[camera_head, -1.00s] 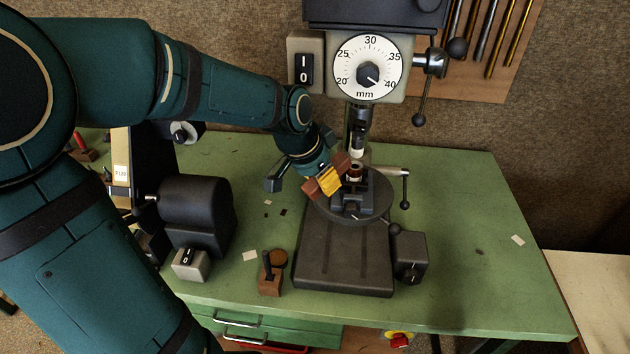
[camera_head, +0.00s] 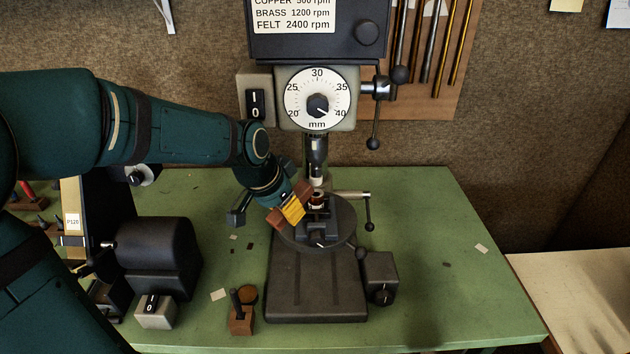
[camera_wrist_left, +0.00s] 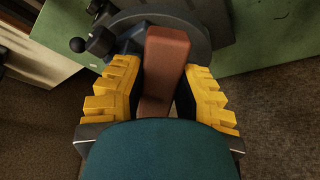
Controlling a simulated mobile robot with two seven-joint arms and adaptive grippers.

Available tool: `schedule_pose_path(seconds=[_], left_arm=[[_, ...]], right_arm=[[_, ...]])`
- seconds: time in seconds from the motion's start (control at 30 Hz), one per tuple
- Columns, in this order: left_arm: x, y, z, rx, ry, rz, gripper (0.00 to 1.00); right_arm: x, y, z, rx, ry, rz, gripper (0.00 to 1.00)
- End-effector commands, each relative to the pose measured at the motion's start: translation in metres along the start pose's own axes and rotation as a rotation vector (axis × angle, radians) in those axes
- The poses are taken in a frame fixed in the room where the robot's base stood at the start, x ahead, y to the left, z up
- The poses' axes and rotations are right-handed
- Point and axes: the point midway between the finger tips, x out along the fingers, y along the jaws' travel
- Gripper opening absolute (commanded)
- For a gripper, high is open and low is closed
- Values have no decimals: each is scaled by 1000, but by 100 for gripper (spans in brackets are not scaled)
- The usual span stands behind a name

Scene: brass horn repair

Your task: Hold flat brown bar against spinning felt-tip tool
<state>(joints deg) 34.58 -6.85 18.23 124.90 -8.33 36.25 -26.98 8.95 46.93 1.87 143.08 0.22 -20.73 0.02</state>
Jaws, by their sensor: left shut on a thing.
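The flat brown bar (camera_head: 275,219) is gripped by my left gripper (camera_head: 292,208) beside the drill press vise. In the left wrist view the bar (camera_wrist_left: 165,60) lies between the two yellow-padded fingers (camera_wrist_left: 163,72) and sticks out past their tips over the round press table. The tool (camera_head: 317,172) hangs from the drill press spindle with a pale tip, just right of the bar's upper end. I cannot tell whether bar and tip touch, or whether the tool spins. My right gripper is in neither view.
A vise (camera_head: 318,232) stands on the round press table (camera_head: 345,238), with a small copper-coloured piece at its top. A black grinder motor (camera_head: 160,255) stands at left. A small brown block with a lever (camera_head: 241,320) is at the front.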

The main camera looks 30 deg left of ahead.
Motion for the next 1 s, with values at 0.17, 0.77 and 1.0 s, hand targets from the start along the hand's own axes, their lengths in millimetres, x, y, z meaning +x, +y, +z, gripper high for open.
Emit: schedule_pose_path(seconds=[0.17, 0.77, 1.0], left_arm=[[1, 0, -3, 1, 1, 0, 0], [4, 0, -10, 0, 1, 0, 0], [4, 0, -10, 1, 2, 0, 0]], right_arm=[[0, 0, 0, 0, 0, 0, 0], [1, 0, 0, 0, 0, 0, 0], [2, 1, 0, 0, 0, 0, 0]])
